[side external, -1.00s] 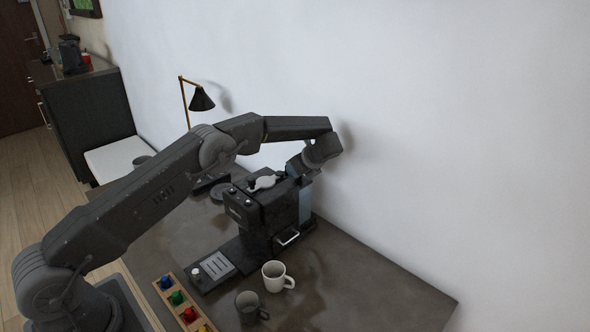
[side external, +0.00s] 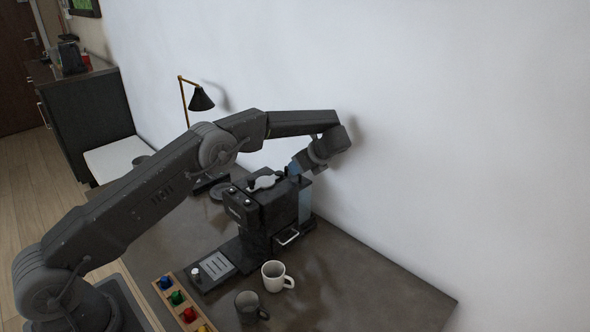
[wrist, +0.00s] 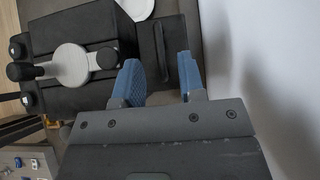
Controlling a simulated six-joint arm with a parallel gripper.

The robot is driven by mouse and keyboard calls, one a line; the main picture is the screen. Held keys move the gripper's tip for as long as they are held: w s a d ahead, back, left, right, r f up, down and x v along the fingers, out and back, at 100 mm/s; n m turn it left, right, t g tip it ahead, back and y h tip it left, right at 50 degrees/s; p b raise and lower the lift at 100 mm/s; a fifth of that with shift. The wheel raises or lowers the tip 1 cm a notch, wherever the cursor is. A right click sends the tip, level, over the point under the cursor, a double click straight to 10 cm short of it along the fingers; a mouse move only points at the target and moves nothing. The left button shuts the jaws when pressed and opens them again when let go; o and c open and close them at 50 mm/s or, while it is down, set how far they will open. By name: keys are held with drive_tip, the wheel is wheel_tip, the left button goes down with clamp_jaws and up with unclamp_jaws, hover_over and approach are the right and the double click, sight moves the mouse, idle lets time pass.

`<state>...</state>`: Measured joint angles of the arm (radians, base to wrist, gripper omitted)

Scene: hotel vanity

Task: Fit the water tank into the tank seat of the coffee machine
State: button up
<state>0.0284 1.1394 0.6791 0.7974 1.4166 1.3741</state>
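The black coffee machine (side external: 258,215) stands on the vanity top near the wall. The bluish water tank (side external: 305,203) stands upright at the machine's rear, against its back side. Its dark lid with a raised bar (wrist: 160,48) appears beside the machine's top in the wrist view. I cannot tell whether the tank is fully down, as the tank seat is hidden. My gripper (wrist: 160,80) is open, its blue fingertips apart with nothing visibly held between them. In the side view it is tilted just above the tank (side external: 296,166).
A white mug (side external: 274,277) and a dark mug (side external: 249,308) stand in front of the machine. A wooden tray of coloured capsules (side external: 177,298) lies at the front left. A lamp (side external: 201,100) stands behind; the wall is close to my wrist. The right tabletop is clear.

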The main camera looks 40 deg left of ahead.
drive_tip(key=v, duration=0.9)
drive_tip(key=s+r+n+t+h, duration=0.15)
drive_tip(key=s+r+n, duration=0.35)
drive_tip(key=r, duration=0.5)
drive_tip(key=s+d+r+n+t+h, duration=0.15)
drive_tip(key=s+r+n+h, duration=0.35)
drive_tip(key=s, duration=0.9)
drive_tip(key=s+d+f+n+t+h, duration=0.1)
drive_tip(key=s+n, duration=0.3)
drive_tip(key=s, duration=0.7)
drive_tip(key=s+d+f+n+t+h, duration=0.1)
drive_tip(key=s+d+f+n, duration=0.2)
drive_tip(key=s, duration=0.7)
drive_tip(key=shift+s+f+n+t, duration=0.2)
drive_tip(key=shift+s+n+t, duration=0.15)
drive_tip(key=shift+n, duration=0.15)
